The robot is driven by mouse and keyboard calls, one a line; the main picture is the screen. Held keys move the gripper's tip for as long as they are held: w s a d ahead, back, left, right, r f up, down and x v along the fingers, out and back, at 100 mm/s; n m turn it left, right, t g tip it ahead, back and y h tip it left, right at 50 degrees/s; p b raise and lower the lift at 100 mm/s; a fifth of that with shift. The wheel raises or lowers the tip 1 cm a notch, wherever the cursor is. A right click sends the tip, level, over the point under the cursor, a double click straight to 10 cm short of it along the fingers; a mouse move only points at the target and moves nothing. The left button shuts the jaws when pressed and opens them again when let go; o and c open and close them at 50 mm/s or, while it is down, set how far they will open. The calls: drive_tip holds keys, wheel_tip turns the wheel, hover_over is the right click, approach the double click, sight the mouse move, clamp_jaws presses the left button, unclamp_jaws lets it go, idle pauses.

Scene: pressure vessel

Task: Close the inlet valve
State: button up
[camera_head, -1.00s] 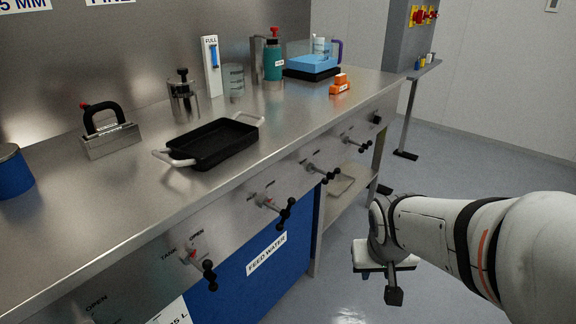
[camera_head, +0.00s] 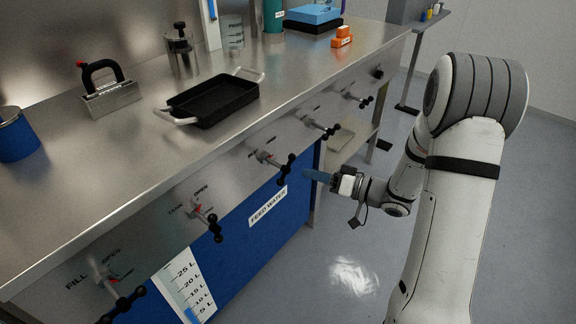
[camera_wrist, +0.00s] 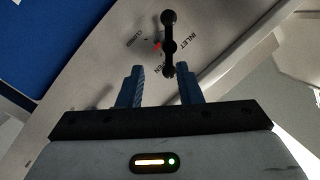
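In the wrist view the inlet valve's black bar handle (camera_wrist: 170,45) with ball ends stands in front of a steel panel. A red pointer (camera_wrist: 158,45) shows beside its hub, among the labels INLET, CLOSED and a partly hidden OPEN. I cannot tell which mark it points to. My gripper (camera_wrist: 160,78) is open, its blue fingers apart, and the handle's near end appears between the fingertips in the picture. Contact cannot be told. In the head view my gripper (camera_head: 306,175) is close to the right of a black valve handle (camera_head: 285,164), apparently the same one.
Similar valves line the bench front: FILL (camera_head: 121,302), TANK (camera_head: 210,225) and others to the right (camera_head: 320,127). A blue FEED WATER panel (camera_head: 240,245) is below. The bench (camera_head: 110,180) holds a black tray (camera_head: 210,100). Open floor lies to the right.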

sight(288, 170)
drive_tip(key=shift+g+y, duration=0.3)
drive_tip(key=shift+y, duration=0.2)
drive_tip(key=x, duration=0.2)
drive_tip(key=b+x, duration=0.1)
drive_tip(key=x, duration=0.4)
drive_tip(key=shift+s+a+r+b, duration=0.1)
drive_tip(key=shift+s+a+b, duration=0.15)
drive_tip(key=shift+a+b, duration=0.15)
drive_tip(key=shift+a, duration=0.1)
clamp_jaws()
